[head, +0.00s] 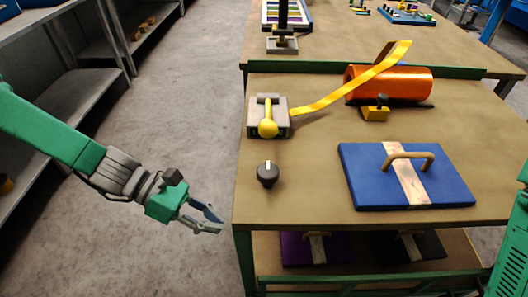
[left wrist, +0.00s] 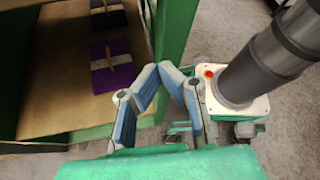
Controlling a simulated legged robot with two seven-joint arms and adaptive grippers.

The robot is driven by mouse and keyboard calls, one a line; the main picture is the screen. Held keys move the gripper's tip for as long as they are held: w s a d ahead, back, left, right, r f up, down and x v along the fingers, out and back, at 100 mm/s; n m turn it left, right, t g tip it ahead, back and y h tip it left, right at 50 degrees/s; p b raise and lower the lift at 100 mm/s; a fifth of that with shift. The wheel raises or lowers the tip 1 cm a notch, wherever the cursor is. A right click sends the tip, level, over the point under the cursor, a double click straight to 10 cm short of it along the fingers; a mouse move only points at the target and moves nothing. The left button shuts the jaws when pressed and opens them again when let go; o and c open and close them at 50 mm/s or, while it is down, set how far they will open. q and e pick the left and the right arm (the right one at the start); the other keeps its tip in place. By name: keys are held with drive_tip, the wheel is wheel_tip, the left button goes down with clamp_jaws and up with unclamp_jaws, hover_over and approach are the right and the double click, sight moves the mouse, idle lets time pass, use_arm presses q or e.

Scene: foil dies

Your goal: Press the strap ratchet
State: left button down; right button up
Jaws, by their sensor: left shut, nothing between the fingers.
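The strap ratchet (head: 281,107) is a grey block with a yellow rounded handle (head: 268,128), near the left edge of the table in the head view. A yellow strap (head: 345,88) runs from it over an orange cylinder (head: 410,84). My left gripper (head: 214,221) is shut and empty, off the table's left edge, nearer than the ratchet and to its lower left. It touches nothing. The left wrist view shows its blue-padded fingers (left wrist: 160,78); the ratchet is not in that view. My right gripper is not in view.
A black knob (head: 267,174) stands on the table (head: 310,185) between the ratchet and the near edge. A blue board (head: 360,182) with a handle lies to the right. A yellow block with a black knob (head: 376,112) sits by the cylinder. A purple board (left wrist: 109,67) lies on the lower shelf.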

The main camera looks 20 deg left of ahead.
sight(257, 162)
use_arm(q)
drive_tip(key=w+a+r+n+t+h, duration=0.2)
drive_tip(key=w+r+n, duration=0.1)
drive_tip(key=r, duration=0.3)
drive_tip(key=w+a+r+n+t+h+b, duration=0.1)
drive_tip(key=w+a+r+n+t+h, duration=0.1)
drive_tip(key=w+r, duration=0.3)
drive_tip(key=shift+r+n+t+h, duration=0.45)
drive_tip(key=shift+t+h, duration=0.15)
drive_tip(key=shift+h, duration=0.1)
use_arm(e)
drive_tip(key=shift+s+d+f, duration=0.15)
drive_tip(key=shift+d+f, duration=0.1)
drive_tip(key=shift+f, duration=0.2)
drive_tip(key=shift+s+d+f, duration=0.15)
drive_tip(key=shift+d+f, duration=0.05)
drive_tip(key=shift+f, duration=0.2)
use_arm(q)
drive_tip(key=shift+d, duration=0.1)
